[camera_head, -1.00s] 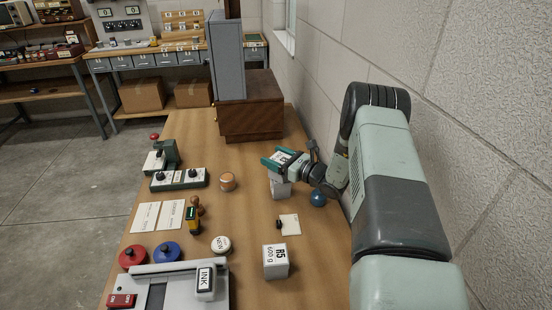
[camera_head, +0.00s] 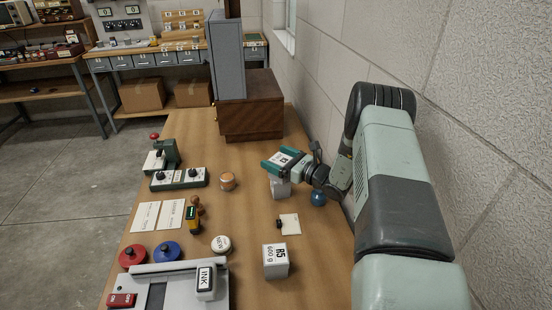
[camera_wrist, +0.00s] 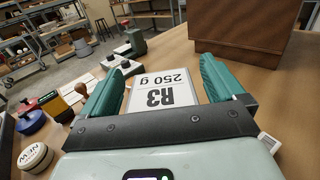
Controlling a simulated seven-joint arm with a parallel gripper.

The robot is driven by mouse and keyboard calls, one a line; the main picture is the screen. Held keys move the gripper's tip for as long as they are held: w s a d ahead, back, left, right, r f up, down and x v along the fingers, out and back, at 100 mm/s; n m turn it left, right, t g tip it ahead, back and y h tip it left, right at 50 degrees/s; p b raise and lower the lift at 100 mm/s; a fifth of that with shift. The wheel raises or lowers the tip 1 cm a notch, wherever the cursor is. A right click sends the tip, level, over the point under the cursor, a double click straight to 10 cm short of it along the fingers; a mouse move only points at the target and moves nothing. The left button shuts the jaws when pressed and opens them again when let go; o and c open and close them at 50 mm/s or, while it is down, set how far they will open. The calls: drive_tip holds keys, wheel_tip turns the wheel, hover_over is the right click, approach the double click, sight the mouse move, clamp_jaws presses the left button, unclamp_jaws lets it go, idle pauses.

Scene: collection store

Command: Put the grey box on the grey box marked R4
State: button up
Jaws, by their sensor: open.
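A light grey box with a white label reading R3 250 g (camera_wrist: 163,90) lies between my gripper's fingers in the wrist view. My gripper (camera_head: 284,161) is open around it, with one green finger on each side. In the head view, another grey box (camera_head: 280,189) stands directly below the gripper; its marking is hidden, so I cannot read R4 on it. The R3 box appears over this lower box, but the fingers hide where they meet.
A box marked R5 600 g (camera_head: 275,262) stands nearer. A blue ball (camera_head: 318,198) is just right of the lower box.

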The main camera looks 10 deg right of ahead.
drive_tip(key=shift+v, duration=1.05)
wheel_tip(320, 180, up, 7)
